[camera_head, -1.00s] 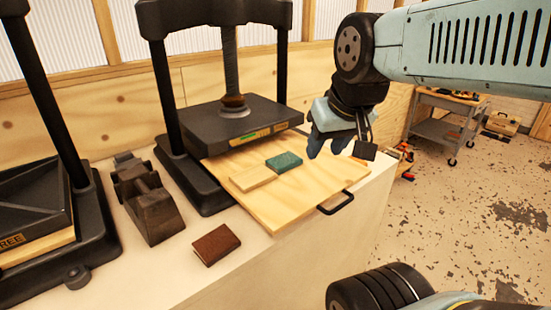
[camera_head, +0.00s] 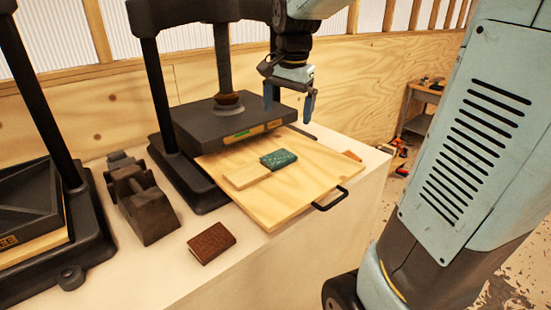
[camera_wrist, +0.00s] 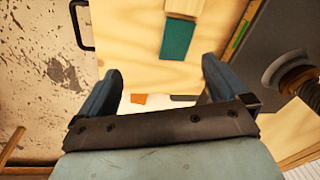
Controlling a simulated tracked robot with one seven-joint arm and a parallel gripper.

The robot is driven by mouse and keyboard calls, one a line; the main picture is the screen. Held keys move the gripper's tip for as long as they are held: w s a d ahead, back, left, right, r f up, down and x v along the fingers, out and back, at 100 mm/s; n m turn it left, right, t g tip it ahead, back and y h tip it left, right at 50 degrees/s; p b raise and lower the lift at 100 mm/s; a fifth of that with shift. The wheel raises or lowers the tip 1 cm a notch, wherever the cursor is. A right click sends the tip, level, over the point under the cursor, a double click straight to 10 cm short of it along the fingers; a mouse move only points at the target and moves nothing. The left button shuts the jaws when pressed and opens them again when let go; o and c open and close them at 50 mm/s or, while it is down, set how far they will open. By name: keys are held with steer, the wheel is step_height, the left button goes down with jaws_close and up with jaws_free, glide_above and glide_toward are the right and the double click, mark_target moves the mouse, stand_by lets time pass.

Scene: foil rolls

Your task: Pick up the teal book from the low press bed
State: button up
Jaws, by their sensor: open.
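The teal book (camera_head: 279,159) lies flat on the light wooden board (camera_head: 293,197) that juts out from the low press bed (camera_head: 228,122). It touches or nearly touches a pale wooden block (camera_head: 246,176). My gripper (camera_head: 288,103) is open and empty, fingers down, above and behind the book, apart from it. In the wrist view the teal book (camera_wrist: 177,40) shows beyond the open fingertips of my gripper (camera_wrist: 162,70), a little right of centre.
The press's dark upper plate and posts stand close left of my gripper. A black handle (camera_head: 331,199) sticks out at the board's front corner. A brown book (camera_head: 211,243) and a dark metal device (camera_head: 142,203) lie on the bench.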

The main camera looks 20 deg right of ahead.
steer(key=w+f+m+g, duration=0.2)
steer(key=w+f+m, duration=0.1)
steer(key=w, duration=0.4)
steer(key=m, duration=0.1)
glide_above(278, 156)
steer(key=f, duration=0.8)
steer(key=shift+a+f, duration=0.2)
steer(key=shift+f, duration=0.1)
steer(key=shift+s+d+f, duration=0.1)
steer(key=shift+f, duration=1.3)
steer(key=shift+s+d+f, duration=0.1)
steer(key=shift+f, duration=1.3)
steer(key=c, duration=1.1)
steer(key=shift+w+r, duration=0.1)
